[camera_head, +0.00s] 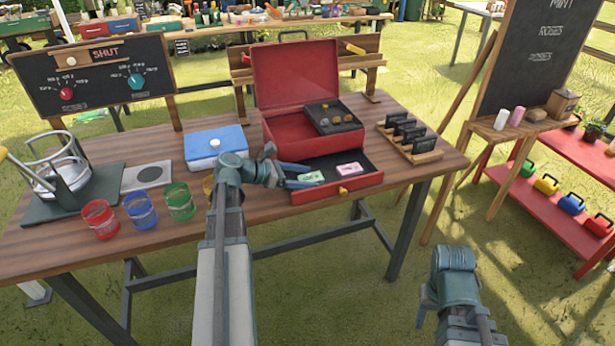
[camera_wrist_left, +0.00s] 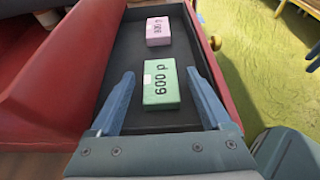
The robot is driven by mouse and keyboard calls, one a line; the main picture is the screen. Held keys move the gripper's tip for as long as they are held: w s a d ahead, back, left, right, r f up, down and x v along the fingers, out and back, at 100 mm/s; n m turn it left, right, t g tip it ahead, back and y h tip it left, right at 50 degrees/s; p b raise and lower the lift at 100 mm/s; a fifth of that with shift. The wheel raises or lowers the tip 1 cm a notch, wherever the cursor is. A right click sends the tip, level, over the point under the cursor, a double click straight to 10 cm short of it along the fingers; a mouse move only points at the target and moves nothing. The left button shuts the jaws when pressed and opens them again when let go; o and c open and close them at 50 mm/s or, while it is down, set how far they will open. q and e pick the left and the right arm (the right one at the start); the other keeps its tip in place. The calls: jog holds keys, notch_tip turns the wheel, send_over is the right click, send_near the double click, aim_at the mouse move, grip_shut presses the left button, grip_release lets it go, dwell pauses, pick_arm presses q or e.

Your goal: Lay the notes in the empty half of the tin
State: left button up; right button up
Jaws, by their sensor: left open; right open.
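The red tin (camera_head: 293,128) stands on the table with its lid up and its front drawer (camera_head: 376,180) pulled out. In the drawer lie a green bundle of notes (camera_head: 311,177) and a pink bundle (camera_head: 349,169). The left wrist view shows the green bundle (camera_wrist_left: 161,84), marked 600 p, and the pink bundle (camera_wrist_left: 158,31) beyond it. The tin's upper part has a bare red half (camera_head: 290,132) and a black half (camera_head: 332,118) holding coins. My left gripper (camera_wrist_left: 162,95) is open, its fingers either side of the green bundle. My right gripper (camera_head: 422,305) is low, off the table's front.
A blue-lidded box (camera_head: 214,143) and red, blue and green glass jars (camera_head: 140,210) stand left of the tin. A wooden rack with black cards (camera_head: 410,140) stands to its right. A chalkboard easel (camera_head: 530,60) is beyond the table's right end.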

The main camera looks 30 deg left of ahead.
pick_arm(q)
jog(key=p+v, duration=0.3)
jog(key=v, duration=0.4)
jog(key=shift+s+a+r, duration=0.15)
jog(key=shift+a+r, duration=0.05)
jog(key=shift+r, duration=0.1)
notch_tip(320, 180, up, 7)
jog(key=p, duration=0.7)
jog(key=shift+w+d+r, duration=0.15)
jog(key=shift+w+d, duration=0.05)
jog(key=shift+d, duration=0.1)
